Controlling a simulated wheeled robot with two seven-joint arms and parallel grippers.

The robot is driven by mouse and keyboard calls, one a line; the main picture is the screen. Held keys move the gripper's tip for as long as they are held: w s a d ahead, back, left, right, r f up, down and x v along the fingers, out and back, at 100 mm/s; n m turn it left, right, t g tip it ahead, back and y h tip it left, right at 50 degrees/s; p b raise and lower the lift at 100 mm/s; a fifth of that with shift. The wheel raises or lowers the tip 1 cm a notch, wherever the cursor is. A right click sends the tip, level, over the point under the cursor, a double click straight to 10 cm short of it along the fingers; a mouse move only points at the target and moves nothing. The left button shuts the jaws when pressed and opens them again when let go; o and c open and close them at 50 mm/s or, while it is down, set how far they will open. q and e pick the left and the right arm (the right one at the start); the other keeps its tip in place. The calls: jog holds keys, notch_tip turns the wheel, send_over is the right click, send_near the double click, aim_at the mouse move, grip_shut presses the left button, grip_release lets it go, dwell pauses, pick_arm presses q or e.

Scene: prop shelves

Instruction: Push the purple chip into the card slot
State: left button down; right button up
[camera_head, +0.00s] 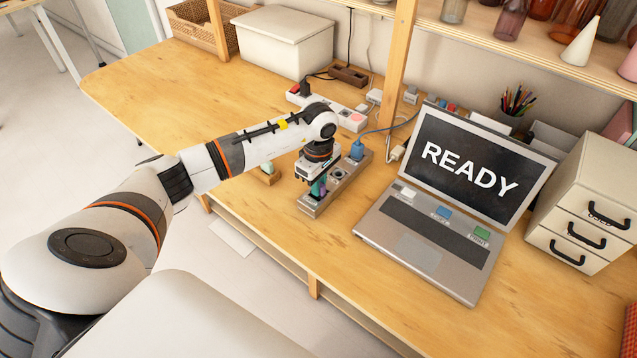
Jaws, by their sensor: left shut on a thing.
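The chip is at the top of the block. The fingers hide the card slot, and I cannot tell how far the chip is in. A round socket (338,173) and a blue plug (357,150) with a cable sit farther along the block. My right gripper is not in view.
An open laptop (425,255) reading "READY" stands right of the block. A white power strip (350,120) lies behind it. A small wooden holder (268,177) is left of the gripper. White drawers (578,215) stand far right.

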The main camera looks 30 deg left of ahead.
pick_arm(q)
jog(key=shift+s+f+b, duration=0.15)
jog(key=shift+f+b, duration=0.15)
jog(key=shift+b, duration=0.1)
dwell(0.6)
jog(key=c, duration=1.3)
grip_release()
jog(key=shift+r, duration=0.1)
jog(key=shift+r, duration=0.35)
notch_tip(320, 180, up, 11)
jog(key=b, duration=0.2)
jog(key=shift+r, duration=0.15)
